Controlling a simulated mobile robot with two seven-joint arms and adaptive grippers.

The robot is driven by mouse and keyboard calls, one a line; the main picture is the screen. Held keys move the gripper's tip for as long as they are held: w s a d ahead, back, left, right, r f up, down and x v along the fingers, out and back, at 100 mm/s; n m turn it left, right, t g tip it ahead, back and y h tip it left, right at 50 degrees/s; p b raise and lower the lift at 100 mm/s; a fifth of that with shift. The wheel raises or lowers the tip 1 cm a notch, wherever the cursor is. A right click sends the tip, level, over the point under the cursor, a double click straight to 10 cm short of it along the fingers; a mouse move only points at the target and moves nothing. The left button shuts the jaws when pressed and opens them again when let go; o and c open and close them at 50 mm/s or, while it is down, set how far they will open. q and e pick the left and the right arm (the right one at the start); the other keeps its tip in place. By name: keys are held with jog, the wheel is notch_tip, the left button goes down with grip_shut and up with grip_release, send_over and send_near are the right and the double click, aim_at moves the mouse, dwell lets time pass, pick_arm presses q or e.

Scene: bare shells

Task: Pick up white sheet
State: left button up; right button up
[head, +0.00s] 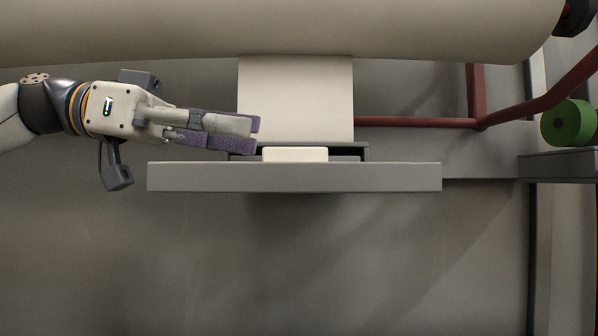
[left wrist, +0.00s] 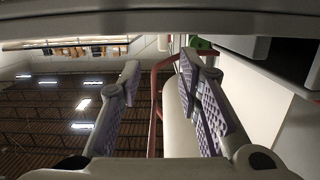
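The white sheet (head: 296,100) hangs from a wide cream roll (head: 300,25) in the head view. Its lower end goes down to a dark grey slot behind a long grey bar (head: 390,178). My left gripper (head: 252,134) comes in from the left, and its purple-padded fingertips overlap the sheet's lower left edge in the picture. In the left wrist view the two fingers (left wrist: 158,72) stand apart with nothing held between them. A pale flat surface at right in that view may be the sheet; I cannot tell. My right gripper is in neither view.
A small cream block (head: 295,154) sits at the bar's middle, just below the sheet. A red frame (head: 478,110) stands at right, with a green roll (head: 568,123) beyond it. The grey area below the bar is clear.

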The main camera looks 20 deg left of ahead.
aim_at(296, 148)
pick_arm(q)
jog(key=x, duration=0.7)
jog(key=shift+w+d+f, duration=0.1)
jog(key=shift+w+f, duration=0.05)
jog(key=shift+f, duration=0.3)
grip_shut()
